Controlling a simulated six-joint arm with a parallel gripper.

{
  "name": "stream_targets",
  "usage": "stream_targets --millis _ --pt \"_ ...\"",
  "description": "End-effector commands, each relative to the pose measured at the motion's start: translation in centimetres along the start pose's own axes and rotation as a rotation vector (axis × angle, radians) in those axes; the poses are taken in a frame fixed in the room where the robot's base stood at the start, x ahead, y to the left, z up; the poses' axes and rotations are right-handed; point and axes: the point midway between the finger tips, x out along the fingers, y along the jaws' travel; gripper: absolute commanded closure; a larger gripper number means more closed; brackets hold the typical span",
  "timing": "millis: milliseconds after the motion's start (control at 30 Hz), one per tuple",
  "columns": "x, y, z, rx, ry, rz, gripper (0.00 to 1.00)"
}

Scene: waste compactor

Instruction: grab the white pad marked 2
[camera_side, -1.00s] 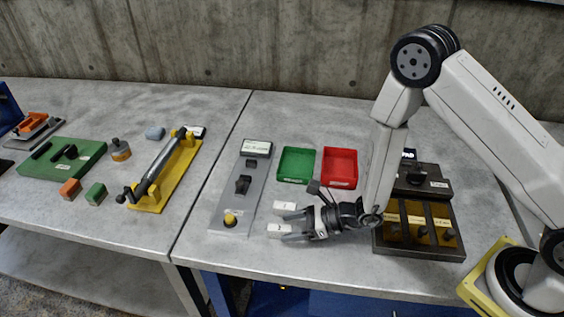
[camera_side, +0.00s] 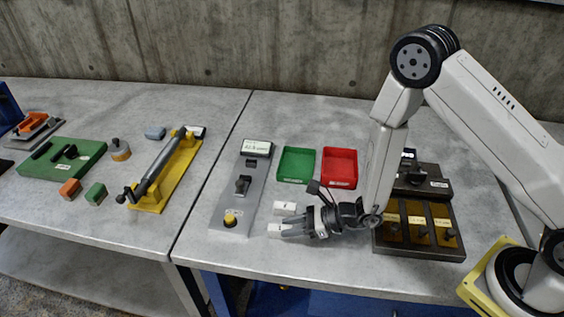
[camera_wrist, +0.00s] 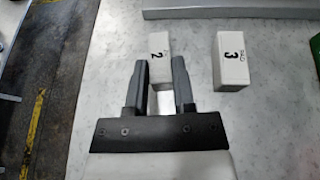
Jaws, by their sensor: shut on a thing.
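The white pad marked 2 (camera_wrist: 160,42) stands between my gripper's two dark fingers in the wrist view. My gripper (camera_wrist: 159,64) is shut on its near end, and the far end with the digit sticks out beyond the fingertips. In the side view this pad (camera_side: 275,230) is the nearer of two white pads, at the tips of my gripper (camera_side: 288,230). It appears to rest on the grey bench. The part of the pad between the fingers is partly hidden in the side view.
A white pad marked 3 (camera_wrist: 232,62) stands just right of the right finger. A grey panel with a yellow knob (camera_side: 229,219) lies left of the pads. Green (camera_side: 296,165) and red (camera_side: 339,168) trays stand behind. The bench's front edge is close.

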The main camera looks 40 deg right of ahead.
Motion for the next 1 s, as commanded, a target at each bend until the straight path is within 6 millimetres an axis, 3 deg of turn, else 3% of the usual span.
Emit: stream_targets --millis 367,1000 --pt "-0.4 0.0 1.0 -0.001 0.0 0.0 1.0" --pt "-2.9 0.0 7.2 -0.003 -0.002 -0.002 1.0"
